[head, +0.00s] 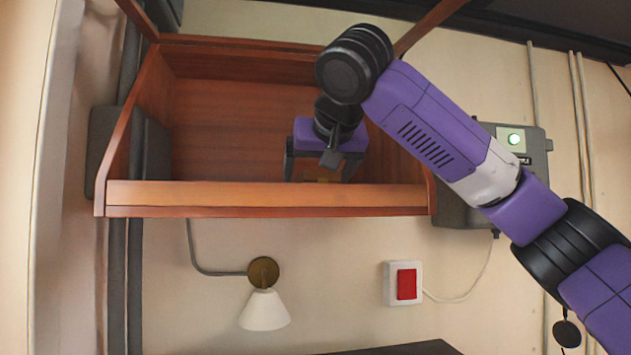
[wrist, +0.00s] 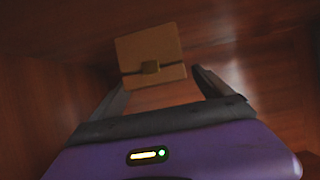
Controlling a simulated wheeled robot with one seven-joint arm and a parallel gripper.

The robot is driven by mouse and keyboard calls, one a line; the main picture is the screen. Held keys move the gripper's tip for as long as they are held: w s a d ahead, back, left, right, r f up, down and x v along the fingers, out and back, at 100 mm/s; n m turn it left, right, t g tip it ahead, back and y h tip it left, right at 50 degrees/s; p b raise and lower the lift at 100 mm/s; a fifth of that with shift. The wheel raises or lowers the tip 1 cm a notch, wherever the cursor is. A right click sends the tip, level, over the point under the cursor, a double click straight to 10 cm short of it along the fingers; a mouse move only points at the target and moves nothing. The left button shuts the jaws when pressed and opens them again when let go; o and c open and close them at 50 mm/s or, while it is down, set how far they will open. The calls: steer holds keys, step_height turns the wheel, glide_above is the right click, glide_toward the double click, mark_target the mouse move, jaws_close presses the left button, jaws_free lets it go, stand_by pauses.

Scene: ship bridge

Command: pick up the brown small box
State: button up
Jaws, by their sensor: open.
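The brown small box (wrist: 150,50) shows in the wrist view, just beyond my fingers. It is tan with a dark band and a small clasp across its front. My gripper (wrist: 165,82) is open, with one finger on each side and bare wood between them. In the head view my gripper (head: 322,178) reaches into a wooden shelf (head: 265,197), behind its front lip. A small tan patch shows between the fingers there, mostly hidden by the gripper and the lip. I cannot tell whether the fingers touch the box.
The shelf has raised side walls and a front lip. Below it are a wall lamp (head: 265,310) and a red switch (head: 406,284). A grey electrical box (head: 540,146) with a green light is on the wall at right. The shelf's left part looks empty.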

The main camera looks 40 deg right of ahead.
steer(key=shift+x, duration=1)
steer(key=c, duration=1.7)
steer(key=shift+r, duration=0.15)
